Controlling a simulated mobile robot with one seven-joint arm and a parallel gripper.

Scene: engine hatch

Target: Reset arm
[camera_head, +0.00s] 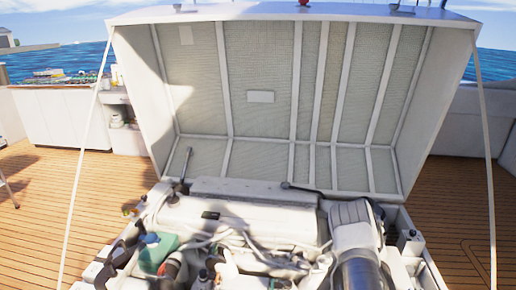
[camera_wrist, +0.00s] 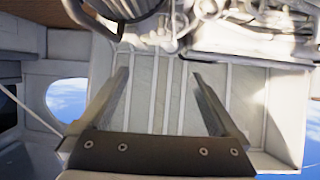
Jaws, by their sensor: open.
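My gripper (camera_wrist: 161,74) shows in the wrist view. Its two fingers are spread wide apart, with nothing between them. The picture there is upside down, with the engine at the top and the hatch lid (camera_wrist: 146,97) behind the fingers. I cannot make out the gripper in the head view. In the head view the white hatch lid (camera_head: 262,97) stands raised above the engine (camera_head: 245,220), with its ribbed inner side facing me.
Stay lines run down from the lid on the left (camera_head: 87,150) and right (camera_head: 486,140). Hoses and a green part (camera_head: 158,250) crowd the engine bay. A white counter (camera_head: 60,115) stands at the back left.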

